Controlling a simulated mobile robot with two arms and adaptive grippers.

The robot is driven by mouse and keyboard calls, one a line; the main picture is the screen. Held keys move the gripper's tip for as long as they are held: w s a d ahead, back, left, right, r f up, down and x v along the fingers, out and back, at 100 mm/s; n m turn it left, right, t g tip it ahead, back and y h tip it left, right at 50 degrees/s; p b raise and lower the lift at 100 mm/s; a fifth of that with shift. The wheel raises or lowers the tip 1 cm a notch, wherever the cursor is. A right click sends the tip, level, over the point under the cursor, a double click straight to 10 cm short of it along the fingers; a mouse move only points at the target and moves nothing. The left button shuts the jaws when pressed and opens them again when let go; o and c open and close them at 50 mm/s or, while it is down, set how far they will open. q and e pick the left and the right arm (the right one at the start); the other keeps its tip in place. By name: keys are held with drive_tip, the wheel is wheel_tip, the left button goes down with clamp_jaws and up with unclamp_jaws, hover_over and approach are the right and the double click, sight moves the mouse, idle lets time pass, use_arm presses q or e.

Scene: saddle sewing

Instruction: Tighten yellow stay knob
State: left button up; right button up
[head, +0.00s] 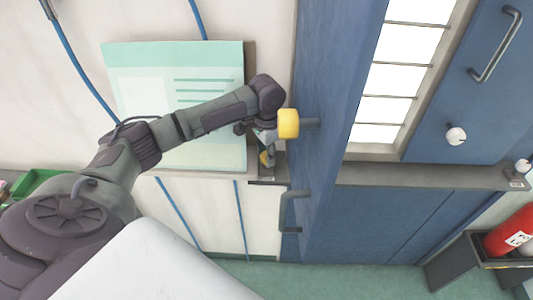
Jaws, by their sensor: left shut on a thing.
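The yellow stay knob (288,124) is at the upper middle of the head view, on a short grey stem beside the edge of the blue door (335,90). My left gripper (268,137) is at the knob's left side, at the end of my left arm. It is shut on the knob, though the fingers are partly hidden by the wrist and the knob. A smaller dull yellow part (266,158) shows just below the gripper. My right gripper is not in view.
A door handle (290,205) juts out below the knob. A pale green notice board (180,100) is on the wall behind my arm. A red extinguisher (511,232) stands at the lower right, and a green bin (35,182) is at the left. Green floor is clear below the door.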

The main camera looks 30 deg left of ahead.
use_arm(q)
drive_tip(key=o, duration=1.1)
drive_tip(key=shift+o, duration=0.2)
drive_tip(key=shift+r, duration=0.1)
wheel_tip(320, 180, up, 12)
